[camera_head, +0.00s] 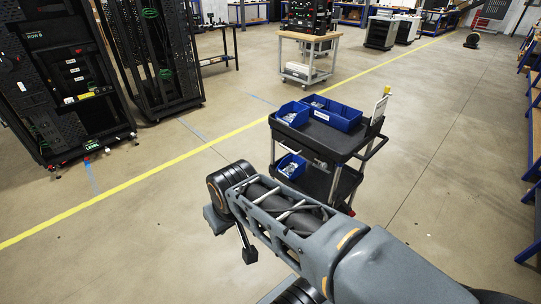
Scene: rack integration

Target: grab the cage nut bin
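Blue bins stand on a dark two-shelf cart in the middle of the camera_head view. A smaller blue bin (292,114) with light-coloured contents is at the left of the top shelf. A wider blue bin (337,117) with a white label is beside it. Another blue bin (290,168) with light contents is on the lower shelf. The labels are too small to read, so I cannot tell which one holds cage nuts. My arm reaches in from the lower right, in front of the cart. A dark piece below its bend may be part of my gripper; its fingers are not clear.
The cart (338,141) has a handle on its right and an upright white panel (379,109). Black racks (68,80) stand at the left. A wooden-topped table (309,37) is behind. Blue-framed shelving (535,120) lines the right. Floor around the cart is open.

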